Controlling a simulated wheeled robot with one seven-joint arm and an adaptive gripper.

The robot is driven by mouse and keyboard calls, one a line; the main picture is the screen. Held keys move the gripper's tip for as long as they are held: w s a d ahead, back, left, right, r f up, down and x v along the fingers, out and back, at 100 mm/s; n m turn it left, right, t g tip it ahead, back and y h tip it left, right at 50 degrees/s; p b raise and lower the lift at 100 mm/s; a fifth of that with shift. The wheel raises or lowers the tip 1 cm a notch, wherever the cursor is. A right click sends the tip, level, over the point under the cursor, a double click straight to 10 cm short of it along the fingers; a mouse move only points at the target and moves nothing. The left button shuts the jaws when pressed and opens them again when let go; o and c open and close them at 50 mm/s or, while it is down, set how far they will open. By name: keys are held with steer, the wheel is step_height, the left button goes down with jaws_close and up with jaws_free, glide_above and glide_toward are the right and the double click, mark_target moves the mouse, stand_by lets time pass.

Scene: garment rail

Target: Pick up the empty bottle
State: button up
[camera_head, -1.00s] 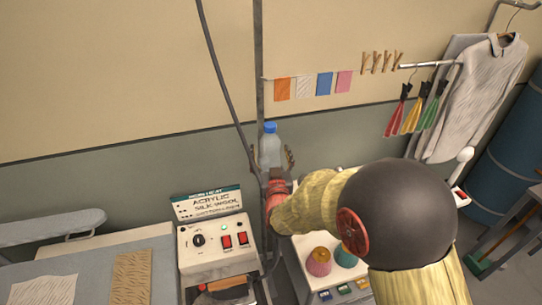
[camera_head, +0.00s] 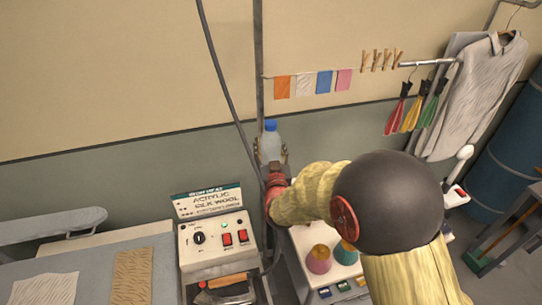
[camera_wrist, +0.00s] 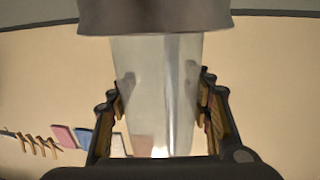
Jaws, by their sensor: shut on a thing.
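The empty bottle (camera_head: 270,147) is clear with a blue cap and stands upright between the fingers of my gripper (camera_head: 270,158) in the head view. In the wrist view the clear bottle (camera_wrist: 156,90) fills the middle. My gripper (camera_wrist: 160,100) is shut on it, with a finger pressed to each side. The bottle's lower part is hidden behind my gripper in the head view. I cannot tell from the head view whether anything is beneath the bottle.
A control box (camera_head: 217,241) with switches stands below left of my gripper. Thread cones (camera_head: 318,259) sit on a white cart below my arm. A thin pole (camera_head: 259,60) and a cable (camera_head: 222,75) run close by. Garments (camera_head: 462,95) hang at right.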

mark_target(273, 132)
steer(key=c, duration=0.5)
steer(key=shift+c, duration=0.5)
steer(key=shift+r, duration=0.15)
steer(key=shift+r, duration=0.6)
steer(key=s+r, duration=0.1)
steer(key=r, duration=0.1)
steer(key=s+r, duration=0.2)
steer(key=r, duration=0.1)
steer(key=s+d+r+b, duration=0.1)
steer(key=s+r, duration=0.1)
steer(key=r, duration=0.1)
steer(key=shift+s+r, duration=0.1)
steer(key=shift+s, duration=0.15)
steer(key=shift+s+d+r+b, duration=0.1)
steer(key=shift+s+d+r, duration=0.35)
steer(key=shift+s, duration=0.95)
steer(key=shift+s+d+r+b, duration=0.15)
steer(key=shift+s+r, duration=0.5)
steer(key=shift+s, duration=0.7)
steer(key=shift+s+d+r+b, duration=0.1)
steer(key=shift+s+d+r, duration=0.35)
steer(key=shift+s, duration=0.95)
